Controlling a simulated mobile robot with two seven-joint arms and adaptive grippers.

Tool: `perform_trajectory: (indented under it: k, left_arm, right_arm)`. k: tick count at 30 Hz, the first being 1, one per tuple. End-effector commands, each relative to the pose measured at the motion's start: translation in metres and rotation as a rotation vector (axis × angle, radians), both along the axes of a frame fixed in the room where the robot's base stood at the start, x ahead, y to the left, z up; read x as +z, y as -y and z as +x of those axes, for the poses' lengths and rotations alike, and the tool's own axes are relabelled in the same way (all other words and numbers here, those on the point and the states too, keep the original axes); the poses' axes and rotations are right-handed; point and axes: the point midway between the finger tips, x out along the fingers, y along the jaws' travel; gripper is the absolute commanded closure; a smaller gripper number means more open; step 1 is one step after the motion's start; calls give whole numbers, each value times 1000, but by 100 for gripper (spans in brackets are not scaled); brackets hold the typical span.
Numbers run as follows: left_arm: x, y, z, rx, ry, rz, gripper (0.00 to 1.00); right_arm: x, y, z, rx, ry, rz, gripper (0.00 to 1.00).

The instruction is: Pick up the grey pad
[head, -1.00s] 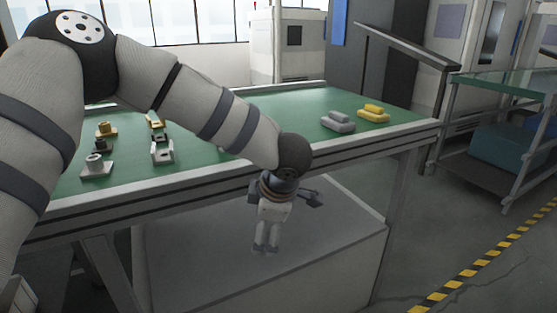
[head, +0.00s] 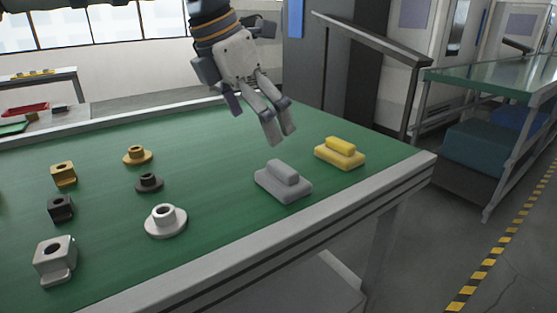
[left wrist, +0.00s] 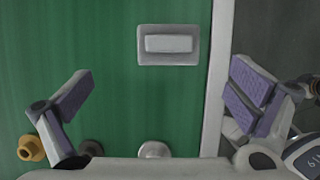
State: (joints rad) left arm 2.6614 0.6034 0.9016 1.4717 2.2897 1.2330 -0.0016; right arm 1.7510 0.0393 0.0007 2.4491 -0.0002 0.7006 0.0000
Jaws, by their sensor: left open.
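The grey pad (head: 284,183) lies on the green table top, a flat block with a raised bar along its top. In the left wrist view the grey pad (left wrist: 168,45) is at the top middle, ahead of the fingers and between their lines. My left gripper (head: 277,128) is above the table, fingers pointing down, a little behind and above the pad. In the left wrist view the left gripper (left wrist: 160,98) shows its fingers wide apart with nothing between them. My right gripper is not in view.
A yellow pad (head: 340,153) of the same shape lies right of the grey one. Several flanged and block parts, such as a white flanged one (head: 165,220), stand on the left. The pale table edge (head: 330,225) runs near the grey pad. Green surface is clear around it.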

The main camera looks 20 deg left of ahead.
Motion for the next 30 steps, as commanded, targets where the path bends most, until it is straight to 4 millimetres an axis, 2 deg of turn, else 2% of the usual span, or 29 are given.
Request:
perform_trajectory:
  k: [2,6,13,18,21,27,28,30]
  left_arm:
    - [-9,3,3,0,-4,-4,0]
    - [-42,11,13,0,-7,-3,0]
    - [-71,20,22,-1,-2,-2,0]
    - [-101,30,31,3,-3,-3,0]
    - [-109,33,34,3,0,-5,0]
    - [-109,33,34,3,2,-6,0]
    - [-109,33,34,3,2,-6,5]
    - [-109,33,34,3,2,-6,20]
  right_arm:
    - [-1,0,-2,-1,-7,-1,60]
    - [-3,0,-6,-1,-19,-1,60]
    - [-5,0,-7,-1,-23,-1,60]
    - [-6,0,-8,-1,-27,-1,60]
    - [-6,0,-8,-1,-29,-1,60]
    - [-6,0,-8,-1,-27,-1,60]
    - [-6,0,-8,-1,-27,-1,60]
    - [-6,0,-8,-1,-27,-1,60]
